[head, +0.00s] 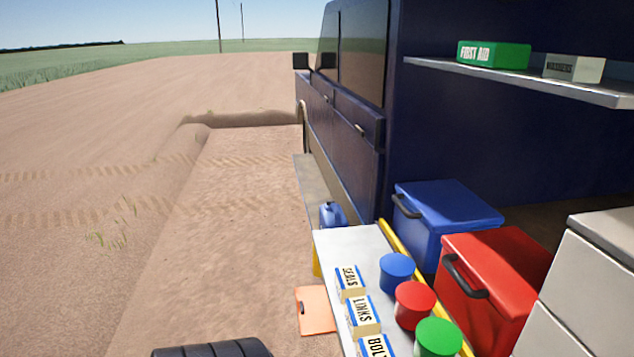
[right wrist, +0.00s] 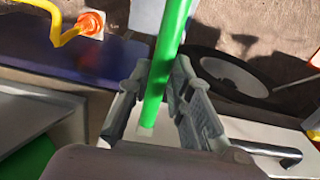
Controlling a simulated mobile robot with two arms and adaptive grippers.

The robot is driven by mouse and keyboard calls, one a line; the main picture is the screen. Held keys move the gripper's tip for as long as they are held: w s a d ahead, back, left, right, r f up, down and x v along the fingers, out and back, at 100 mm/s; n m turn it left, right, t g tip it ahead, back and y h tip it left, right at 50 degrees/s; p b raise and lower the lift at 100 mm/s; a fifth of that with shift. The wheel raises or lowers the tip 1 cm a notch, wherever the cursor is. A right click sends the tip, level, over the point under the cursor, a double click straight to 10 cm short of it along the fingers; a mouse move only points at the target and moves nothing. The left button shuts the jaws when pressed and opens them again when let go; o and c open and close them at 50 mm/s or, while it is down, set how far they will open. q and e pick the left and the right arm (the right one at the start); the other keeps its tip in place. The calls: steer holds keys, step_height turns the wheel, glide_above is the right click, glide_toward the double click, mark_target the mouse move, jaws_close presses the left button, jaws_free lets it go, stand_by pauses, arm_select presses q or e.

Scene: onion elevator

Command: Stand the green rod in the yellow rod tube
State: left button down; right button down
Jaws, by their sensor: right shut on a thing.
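The green rod (right wrist: 170,38) shows in the right wrist view, running from the top edge down between my right gripper's fingers. My right gripper (right wrist: 157,78) is shut on the rod, and the rod's pale lower end shows between the fingers. The rod's upper end is out of the frame. I cannot make out the yellow rod tube for sure in either view. In the head view a yellow bar (head: 395,243) runs along the shelf's edge, and a small yellow part shows below the shelf's left side. Neither gripper shows in the head view.
In the head view a white shelf (head: 345,246) holds labelled boxes and blue, red and green round containers. A blue cooler (head: 450,208) and red cooler (head: 505,257) stand beside it. In the right wrist view a wheel (right wrist: 235,75) and a bent yellow piece (right wrist: 55,18) lie beyond the gripper.

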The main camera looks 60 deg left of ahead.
step_height(320, 180, down, 7)
steer(key=n, duration=0.2)
steer(key=shift+s+r+n, duration=0.15)
steer(key=shift+s+n, duration=0.15)
steer(key=shift+n, duration=0.1)
